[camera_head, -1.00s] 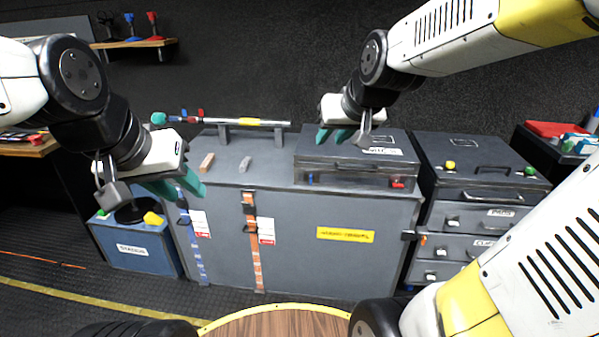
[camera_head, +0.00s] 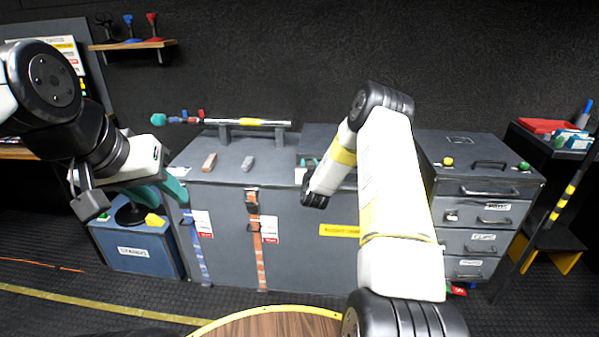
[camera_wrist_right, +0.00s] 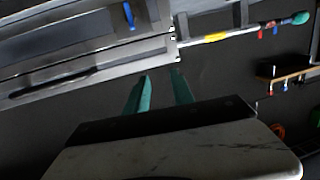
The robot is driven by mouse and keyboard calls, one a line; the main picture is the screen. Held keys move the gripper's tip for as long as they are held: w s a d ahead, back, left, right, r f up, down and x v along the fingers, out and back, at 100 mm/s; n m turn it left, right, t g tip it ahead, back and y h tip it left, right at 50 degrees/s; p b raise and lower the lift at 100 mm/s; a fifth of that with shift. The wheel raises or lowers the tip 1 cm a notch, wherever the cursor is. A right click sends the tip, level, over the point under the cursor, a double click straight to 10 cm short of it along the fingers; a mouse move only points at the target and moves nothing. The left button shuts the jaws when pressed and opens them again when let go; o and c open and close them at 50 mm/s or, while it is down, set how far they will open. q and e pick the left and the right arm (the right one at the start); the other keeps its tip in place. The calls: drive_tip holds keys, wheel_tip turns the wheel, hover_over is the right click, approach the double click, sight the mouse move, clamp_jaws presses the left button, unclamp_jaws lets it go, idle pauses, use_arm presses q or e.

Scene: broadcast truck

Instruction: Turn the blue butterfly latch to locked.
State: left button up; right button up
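The blue butterfly latch (camera_wrist_right: 128,15) shows in the right wrist view as a small upright blue tab on the front of the grey case (camera_wrist_right: 75,48). In the head view my right arm hides the latch, and only part of the case lid (camera_head: 325,135) shows. My right gripper (camera_wrist_right: 162,82) is open and empty, its two teal fingers apart. The latch lies beyond the fingertips, up and to the left, not touching. In the head view the right gripper (camera_head: 309,162) is mostly behind my forearm. My left gripper (camera_head: 180,193) is open and empty at the big trunk's left end.
The case stands on a large grey trunk (camera_head: 220,235) with blue and orange straps. A teal-ended pole (camera_head: 262,122) lies on supports at the back. A drawer cabinet (camera_head: 485,215) stands to the right, and a blue box (camera_head: 140,250) to the left.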

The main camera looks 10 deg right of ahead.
wheel_tip(320, 180, down, 9)
drive_tip(key=s+d+m+t+h, duration=0.1)
drive_tip(key=s+m+h, duration=0.1)
drive_tip(key=h, duration=0.1)
drive_tip(key=x, duration=0.7)
drive_tip(key=shift+d, duration=0.2)
drive_tip(key=shift+w, duration=0.1)
clamp_jaws()
